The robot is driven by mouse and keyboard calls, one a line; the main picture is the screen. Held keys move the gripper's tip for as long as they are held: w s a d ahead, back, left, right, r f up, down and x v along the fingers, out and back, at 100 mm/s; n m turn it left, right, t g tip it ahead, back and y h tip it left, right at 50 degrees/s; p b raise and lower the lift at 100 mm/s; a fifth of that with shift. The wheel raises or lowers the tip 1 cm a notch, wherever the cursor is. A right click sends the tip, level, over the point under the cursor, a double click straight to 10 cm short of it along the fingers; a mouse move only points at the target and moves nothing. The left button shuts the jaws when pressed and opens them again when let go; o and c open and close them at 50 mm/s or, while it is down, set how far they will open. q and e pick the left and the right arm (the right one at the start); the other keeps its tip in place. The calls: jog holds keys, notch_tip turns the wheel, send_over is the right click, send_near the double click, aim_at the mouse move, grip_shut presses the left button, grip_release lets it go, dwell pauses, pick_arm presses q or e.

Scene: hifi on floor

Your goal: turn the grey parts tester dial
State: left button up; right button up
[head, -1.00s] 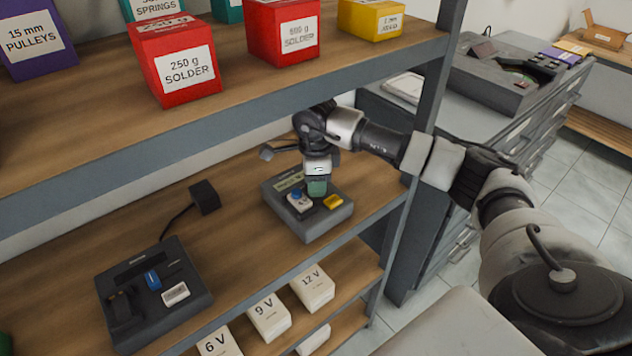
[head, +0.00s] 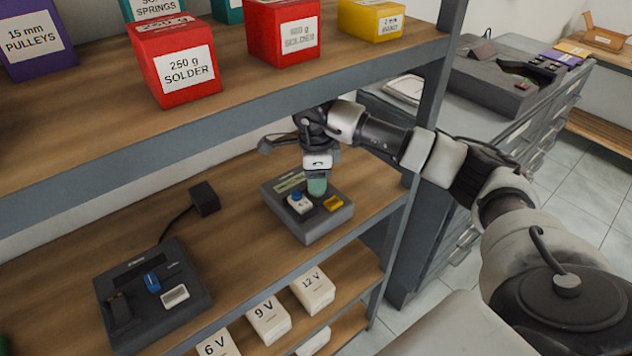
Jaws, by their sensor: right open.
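The grey parts tester (head: 318,226) sits on the middle shelf, with a pale label strip at its back. On its top are a green cylindrical piece (head: 317,187), a blue knob (head: 296,196) on a white base and a yellow piece (head: 333,203). I cannot tell for sure which is the dial. My right gripper (head: 317,172) points down just above the green piece, at the tester's back. It is open, with nothing seen in it; whether its fingers touch the green piece is unclear. My left gripper is not in view.
A darker device (head: 150,290) with a blue knob stands to the left on the same shelf, by a black adapter (head: 204,197). White voltage boxes (head: 313,289) are below. Bare shelf lies between the devices.

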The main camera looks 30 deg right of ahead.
notch_tip(320, 180, up, 6)
jog(key=shift+b, duration=0.5)
